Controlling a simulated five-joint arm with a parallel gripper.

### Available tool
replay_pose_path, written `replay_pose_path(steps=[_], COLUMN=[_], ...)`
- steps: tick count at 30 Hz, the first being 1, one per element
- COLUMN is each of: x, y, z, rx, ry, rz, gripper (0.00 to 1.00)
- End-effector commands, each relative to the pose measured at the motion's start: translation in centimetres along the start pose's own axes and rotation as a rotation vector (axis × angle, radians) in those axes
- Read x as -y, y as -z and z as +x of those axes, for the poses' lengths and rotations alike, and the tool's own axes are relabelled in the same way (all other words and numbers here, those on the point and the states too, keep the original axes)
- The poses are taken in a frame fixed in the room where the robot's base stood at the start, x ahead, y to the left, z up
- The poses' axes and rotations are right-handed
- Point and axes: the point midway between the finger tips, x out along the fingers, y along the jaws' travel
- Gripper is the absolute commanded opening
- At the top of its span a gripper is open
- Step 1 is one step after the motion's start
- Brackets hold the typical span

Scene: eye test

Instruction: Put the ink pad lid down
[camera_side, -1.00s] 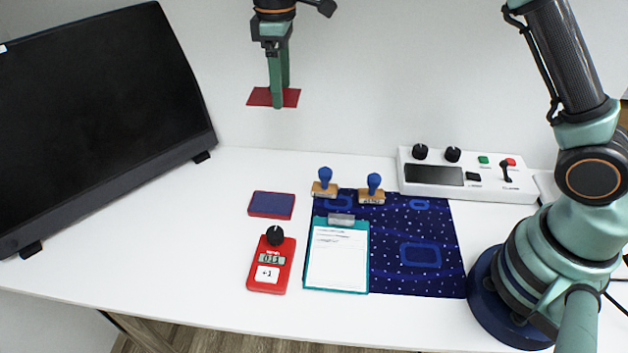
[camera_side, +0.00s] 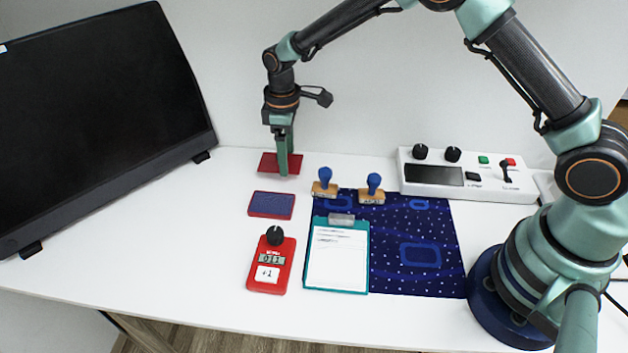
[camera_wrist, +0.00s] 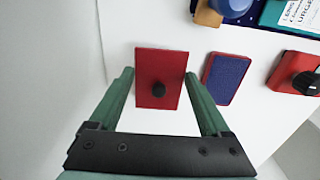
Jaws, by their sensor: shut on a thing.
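The ink pad lid (camera_side: 268,161) is a flat red plate at the back of the white table. In the wrist view the lid (camera_wrist: 148,63) shows a black round knob in its middle and sits between my two green fingers. My gripper (camera_side: 284,173) points down and is shut on the lid's opposite edges; its fingertips also show in the wrist view (camera_wrist: 159,72). I cannot tell whether the lid touches the table or is just above it. The ink pad (camera_side: 271,205), blue in a red case, lies uncovered in front of the lid; it also shows in the wrist view (camera_wrist: 226,78).
Two wooden stamps with blue handles (camera_side: 325,183) (camera_side: 372,189) stand right of the lid. A red counter (camera_side: 270,265), a teal clipboard (camera_side: 337,258), a dark blue mat (camera_side: 432,225) and a white control box (camera_side: 470,177) lie around. A black screen (camera_side: 95,110) stands left. The table between is clear.

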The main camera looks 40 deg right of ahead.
Motion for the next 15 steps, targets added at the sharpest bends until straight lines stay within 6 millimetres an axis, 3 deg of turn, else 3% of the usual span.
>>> replay_pose_path(steps=[6, 15], x=[0.0, 0.0], y=[0.0, 0.0], z=[2.9, 3.0], rx=[0.001, 0.001], ry=[0.001, 0.0], rz=[0.0, 0.0], gripper=[0.28, 0.28])
